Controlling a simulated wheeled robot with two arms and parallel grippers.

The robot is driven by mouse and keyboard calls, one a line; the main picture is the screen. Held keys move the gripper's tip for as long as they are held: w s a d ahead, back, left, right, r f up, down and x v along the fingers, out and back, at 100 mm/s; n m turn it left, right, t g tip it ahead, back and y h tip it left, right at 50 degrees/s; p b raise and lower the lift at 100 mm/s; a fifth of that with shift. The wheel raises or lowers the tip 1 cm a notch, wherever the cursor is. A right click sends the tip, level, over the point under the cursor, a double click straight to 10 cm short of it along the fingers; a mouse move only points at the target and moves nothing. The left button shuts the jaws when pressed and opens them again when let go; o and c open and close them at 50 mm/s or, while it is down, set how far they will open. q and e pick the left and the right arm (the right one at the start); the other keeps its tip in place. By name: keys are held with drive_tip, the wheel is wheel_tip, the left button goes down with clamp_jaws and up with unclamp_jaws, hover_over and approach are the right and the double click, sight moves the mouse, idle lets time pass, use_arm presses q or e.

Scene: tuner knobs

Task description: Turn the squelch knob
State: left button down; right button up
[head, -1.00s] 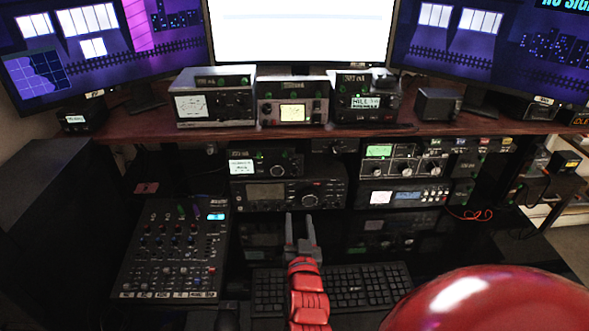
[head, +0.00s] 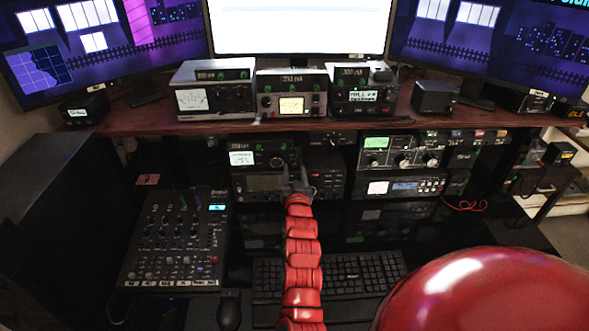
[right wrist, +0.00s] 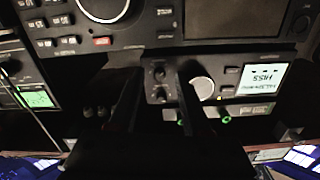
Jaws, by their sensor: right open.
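A small radio (head: 248,172) with a white screen stands under the shelf in the head view. In the right wrist view, which is upside down, its screen (right wrist: 258,78) reads "HISS". Beside the screen is a round silver knob (right wrist: 203,88). Two small dark knobs, an upper one (right wrist: 158,73) and a lower one (right wrist: 158,94), sit one above the other between my right gripper's fingers in that view. Their labels are too small to read. My right gripper (head: 294,180) is open and empty, in front of the radio's right end. Whether it touches a knob cannot be told.
A larger radio (head: 326,180) with a big dial is just below the small radio. More radios (head: 401,152) stand to the right. A mixer (head: 172,240) and a keyboard (head: 352,272) lie in front. The wooden shelf (head: 225,125) overhangs the rack.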

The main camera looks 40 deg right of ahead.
drive_tip(key=shift+w+d, duration=0.2)
drive_tip(key=shift+w, duration=0.1)
clamp_jaws()
drive_tip(key=shift+f+b, duration=0.1)
drive_tip(key=shift+b, duration=0.25)
drive_tip(key=m+b, duration=0.3)
drive_tip(key=b, duration=0.1)
drive_tip(key=shift+f, duration=0.15)
drive_tip(key=shift+r+m, duration=0.25)
drive_tip(key=shift+m, duration=0.95)
